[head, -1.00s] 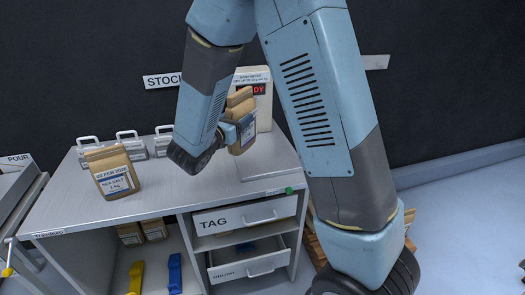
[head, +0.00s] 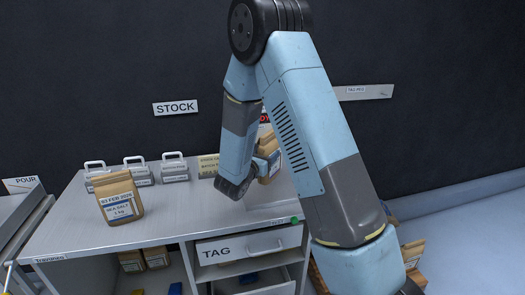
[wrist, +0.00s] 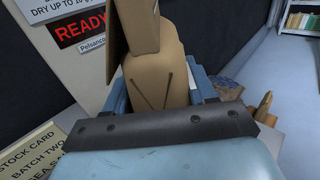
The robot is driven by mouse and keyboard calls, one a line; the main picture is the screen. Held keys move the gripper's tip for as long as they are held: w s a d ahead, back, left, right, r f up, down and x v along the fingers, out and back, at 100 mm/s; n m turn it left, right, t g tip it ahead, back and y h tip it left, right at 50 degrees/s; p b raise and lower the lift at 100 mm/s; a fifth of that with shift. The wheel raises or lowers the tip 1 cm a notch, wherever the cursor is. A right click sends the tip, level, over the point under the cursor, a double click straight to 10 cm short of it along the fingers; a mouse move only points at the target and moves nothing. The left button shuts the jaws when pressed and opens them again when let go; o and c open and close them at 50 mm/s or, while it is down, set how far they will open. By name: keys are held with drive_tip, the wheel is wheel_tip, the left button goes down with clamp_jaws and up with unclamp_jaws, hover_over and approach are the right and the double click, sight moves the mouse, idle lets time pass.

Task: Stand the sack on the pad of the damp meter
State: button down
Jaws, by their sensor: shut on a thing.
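My gripper (head: 266,166) is shut on a brown paper sack (head: 273,147) and holds it near the back right of the bench. The sack stands roughly upright in the wrist view (wrist: 165,75), between the blue fingers of my gripper (wrist: 162,92). The damp meter (head: 265,117) is mostly hidden behind my arm in the head view. Its pale face with a red READY display shows in the wrist view (wrist: 72,15), behind and left of the sack. The meter's pad cannot be made out, nor whether the sack touches anything below.
Another salt sack (head: 118,197) stands on the left of the bench (head: 165,215). Several handled weights (head: 173,168) and a stock card (head: 208,166) are along the back. Below are a TAG drawer (head: 250,246) and an open lower drawer. More sacks (head: 412,257) are at the right.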

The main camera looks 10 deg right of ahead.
drive_tip(key=shift+w+d+f, duration=0.25)
drive_tip(key=shift+f, duration=0.2)
drive_tip(key=shift+w+d+f, duration=0.25)
drive_tip(key=shift+f, duration=1.55)
drive_tip(key=shift+c, duration=1.8)
unclamp_jaws()
drive_tip(key=shift+s, duration=0.1)
drive_tip(key=shift+a, duration=0.15)
